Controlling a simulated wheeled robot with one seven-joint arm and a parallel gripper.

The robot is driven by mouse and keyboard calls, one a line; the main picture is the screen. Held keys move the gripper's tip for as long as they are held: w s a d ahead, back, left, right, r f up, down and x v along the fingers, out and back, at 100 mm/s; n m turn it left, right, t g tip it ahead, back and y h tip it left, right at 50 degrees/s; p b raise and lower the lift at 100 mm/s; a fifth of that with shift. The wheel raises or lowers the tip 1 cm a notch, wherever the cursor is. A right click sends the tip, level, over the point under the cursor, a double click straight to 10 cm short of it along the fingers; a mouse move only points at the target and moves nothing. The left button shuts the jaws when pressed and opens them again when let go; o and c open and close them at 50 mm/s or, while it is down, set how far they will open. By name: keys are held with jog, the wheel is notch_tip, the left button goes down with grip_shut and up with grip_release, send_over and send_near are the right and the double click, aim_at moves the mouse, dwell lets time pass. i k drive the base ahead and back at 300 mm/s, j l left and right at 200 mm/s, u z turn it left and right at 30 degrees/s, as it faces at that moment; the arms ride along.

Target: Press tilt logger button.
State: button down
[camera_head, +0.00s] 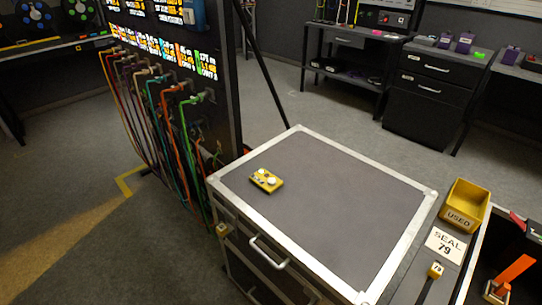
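A small yellow device (266,180) lies flat on the grey top of a metal-edged flight case (330,200), near its left side. It has a pale round knob or button and a few dark marks on its face. It looks like the tilt logger, but no label on it is readable. Nothing touches it from above. My gripper is not in view.
A tall black panel (225,90) with many plugged coloured cables stands left of the case. A yellow bin marked USED (466,203), a SEAL 79 card (446,245) and a tray with orange items (513,270) are at right. Benches line the back. The floor between is clear.

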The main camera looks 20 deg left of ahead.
aim_at(271, 181)
jog(key=i+j, duration=0.1)
jog(key=j, duration=0.3)
jog(key=i+j, duration=0.15)
jog(key=j, duration=0.25)
jog(key=i+j, duration=0.1)
jog(key=j, duration=0.35)
jog(key=i+j, duration=0.1)
jog(key=j, duration=0.3)
jog(key=i+j, duration=0.15)
jog(key=j, duration=0.25)
jog(key=i+j+z, duration=0.1)
jog(key=j, duration=0.3)
